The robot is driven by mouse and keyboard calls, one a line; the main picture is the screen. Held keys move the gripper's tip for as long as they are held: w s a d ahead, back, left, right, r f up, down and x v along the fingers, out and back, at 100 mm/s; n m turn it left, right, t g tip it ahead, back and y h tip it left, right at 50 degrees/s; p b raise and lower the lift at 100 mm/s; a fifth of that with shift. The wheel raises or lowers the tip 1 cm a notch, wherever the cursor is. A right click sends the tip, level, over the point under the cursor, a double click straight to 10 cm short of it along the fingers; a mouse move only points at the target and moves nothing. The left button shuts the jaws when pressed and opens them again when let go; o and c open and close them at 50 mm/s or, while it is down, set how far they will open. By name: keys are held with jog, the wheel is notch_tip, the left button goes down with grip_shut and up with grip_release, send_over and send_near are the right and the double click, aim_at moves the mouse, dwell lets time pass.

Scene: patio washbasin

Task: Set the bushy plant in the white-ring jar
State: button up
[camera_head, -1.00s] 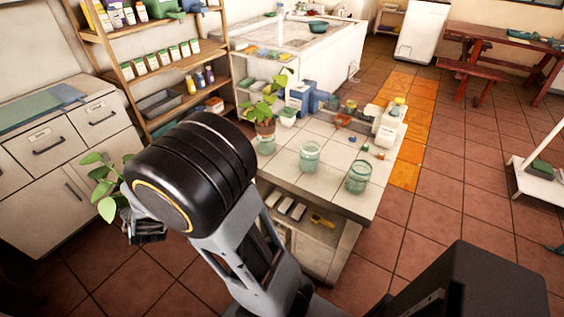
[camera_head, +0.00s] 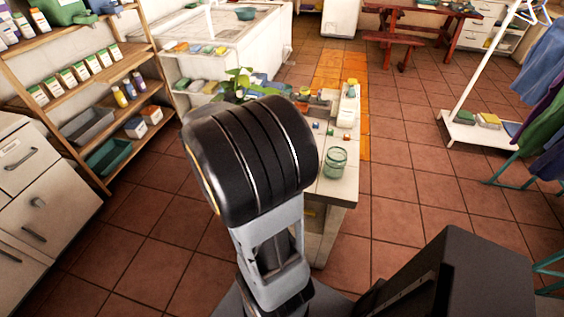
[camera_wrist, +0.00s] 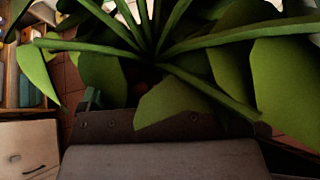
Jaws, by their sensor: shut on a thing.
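The leafy green plant (camera_wrist: 185,100) fills most of the wrist view, its stems fanning out from the upper middle. My gripper (camera_wrist: 160,122) is shut on it at its base; the leaves hide the exact grip. A clear green glass jar (camera_head: 335,163) stands upright on the right part of the low tiled table (camera_head: 345,190). Its ring colour is too small to tell. Any other jar on the table is hidden behind my arm.
Wooden shelves (camera_head: 95,90) are on the left. Tiled floor is open right of the table.

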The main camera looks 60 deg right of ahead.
jog(key=s+d+r+m+g, duration=0.1)
jog(key=s+d+m+g, duration=0.15)
jog(key=s, duration=0.35)
jog(key=s+d+r+m+g+y, duration=0.1)
jog(key=s+d+m+g, duration=0.15)
jog(key=s, duration=0.25)
jog(key=s+d+r+m+g, duration=0.1)
jog(key=s+d+m+g, duration=0.15)
jog(key=s, duration=0.35)
jog(key=w+d+f+p, duration=0.2)
jog(key=w+d+f, duration=0.5)
jog(key=w+f, duration=0.3)
notch_tip(320, 180, down, 3)
jog(key=shift+w+d+r+g, duration=0.15)
jog(key=shift+w+d+g, duration=0.05)
jog(key=shift+w+g, duration=0.2)
jog(key=shift+f+b, duration=0.5)
jog(key=shift+f, duration=0.15)
jog(key=o, duration=0.8)
